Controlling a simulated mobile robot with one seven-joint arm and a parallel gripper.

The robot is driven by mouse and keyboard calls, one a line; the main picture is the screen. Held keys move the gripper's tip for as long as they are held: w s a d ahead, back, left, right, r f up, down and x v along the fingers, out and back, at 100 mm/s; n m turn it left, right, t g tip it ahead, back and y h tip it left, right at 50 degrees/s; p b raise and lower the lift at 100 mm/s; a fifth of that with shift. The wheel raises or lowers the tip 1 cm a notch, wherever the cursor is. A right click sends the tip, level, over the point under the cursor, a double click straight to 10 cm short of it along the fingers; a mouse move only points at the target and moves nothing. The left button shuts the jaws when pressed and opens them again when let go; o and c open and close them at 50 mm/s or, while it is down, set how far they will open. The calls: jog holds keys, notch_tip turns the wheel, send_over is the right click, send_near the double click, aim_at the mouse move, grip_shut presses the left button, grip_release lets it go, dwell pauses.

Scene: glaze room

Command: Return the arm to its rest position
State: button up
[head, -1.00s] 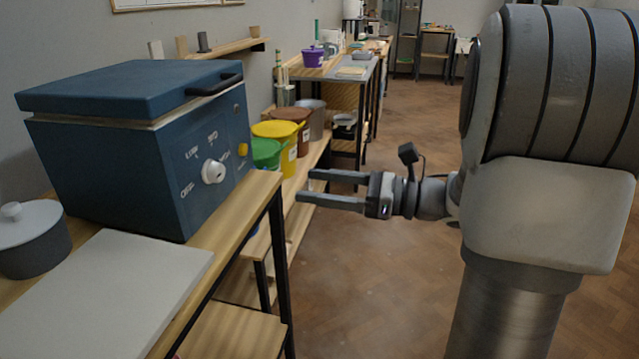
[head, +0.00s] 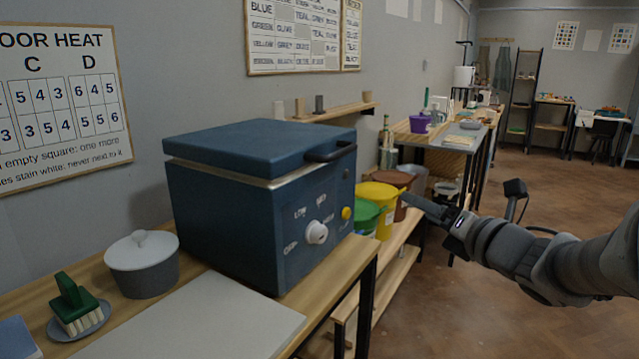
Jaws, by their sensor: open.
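My arm reaches in from the right edge of the head view. My gripper (head: 408,200) is at its end, pointing left, in front of the yellow and brown buckets in the picture. The fingers are seen nearly edge-on and overlap, and they look empty. I cannot tell how near they are to the buckets. A small dark camera (head: 515,188) sticks up from the wrist.
Buckets (head: 380,200) line a low shelf behind. The floor (head: 450,310) beside the bench is clear.

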jog(key=s+d+f+m+g+h, duration=0.15)
jog(key=s+m+h, duration=0.25)
jog(key=m, duration=0.6)
jog(key=s+d+m+g+h, duration=0.15)
jog(key=s+m+h, duration=0.3)
jog(key=m, duration=0.55)
jog(key=s+a+f+m+g+y, duration=0.1)
jog(key=s+a+f+m+g, duration=0.1)
jog(key=s+a+f+m, duration=0.3)
jog(key=s+a+f+m+g+y, duration=0.1)
jog(key=s+f+m+g, duration=0.15)
jog(key=s, duration=0.45)
jog(key=s+a+f+m+g+y, duration=0.1)
jog(key=s+a+f+m+g, duration=0.15)
jog(key=s+a+m, duration=0.2)
notch_tip(320, 180, up, 27)
jog(key=d+p, duration=0.1)
jog(key=p, duration=2.4)
jog(key=shift+s+d+f+p, duration=0.15)
jog(key=shift+s+d+p, duration=0.05)
jog(key=shift+p, duration=0.1)
jog(key=shift+f+h, duration=0.1)
jog(key=shift+h, duration=0.15)
jog(key=c, duration=0.4)
jog(key=shift+a, duration=0.1)
jog(key=shift+c, duration=0.2)
